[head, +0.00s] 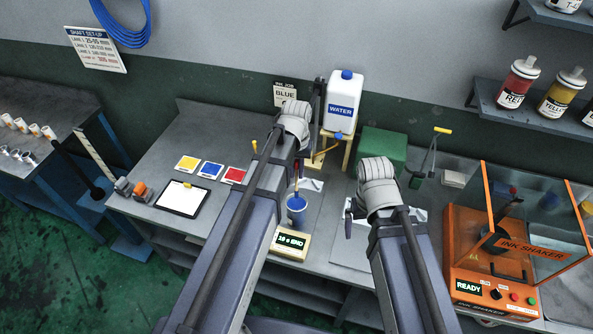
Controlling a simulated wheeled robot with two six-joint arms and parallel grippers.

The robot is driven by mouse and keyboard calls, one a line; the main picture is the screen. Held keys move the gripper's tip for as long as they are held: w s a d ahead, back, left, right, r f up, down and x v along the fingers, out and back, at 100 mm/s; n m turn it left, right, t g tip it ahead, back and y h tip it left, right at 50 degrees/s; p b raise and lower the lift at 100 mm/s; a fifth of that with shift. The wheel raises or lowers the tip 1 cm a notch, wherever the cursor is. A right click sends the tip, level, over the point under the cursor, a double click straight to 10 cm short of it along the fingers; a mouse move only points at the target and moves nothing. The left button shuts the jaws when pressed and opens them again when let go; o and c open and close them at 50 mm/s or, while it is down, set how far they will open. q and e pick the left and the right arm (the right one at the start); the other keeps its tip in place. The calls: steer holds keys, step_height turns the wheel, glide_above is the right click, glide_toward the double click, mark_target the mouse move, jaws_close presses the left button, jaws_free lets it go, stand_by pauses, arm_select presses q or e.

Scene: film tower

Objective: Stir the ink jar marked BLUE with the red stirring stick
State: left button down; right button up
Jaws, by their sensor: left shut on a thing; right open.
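The ink jar (297,214), a pale cup with blue at its mouth, stands on the bench below the BLUE sign (285,94). A thin stick (296,187) rises from the jar; it looks orange-red above and blue low down. My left gripper (299,166) is mostly hidden behind its own wrist and arm. It is shut on the stick's upper part, with the stick roughly upright and its lower end at or inside the jar. My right gripper (350,217) is open, partly hidden by its wrist, over the bench right of the jar. Nothing shows in it.
A timer (290,244) reading "10 s END" stands in front of the jar. A white water container (343,101) on a yellow stand is behind. Colour cards (212,170) and a tablet (182,198) lie left. An orange ink shaker (492,282) is at right, a green box (383,146) behind.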

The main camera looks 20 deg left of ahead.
mark_target(297, 161)
arm_select(q)
step_height(297, 161, up, 4)
steer(key=p, duration=0.3)
steer(key=shift+r+p, duration=0.15)
steer(key=shift+p, duration=0.15)
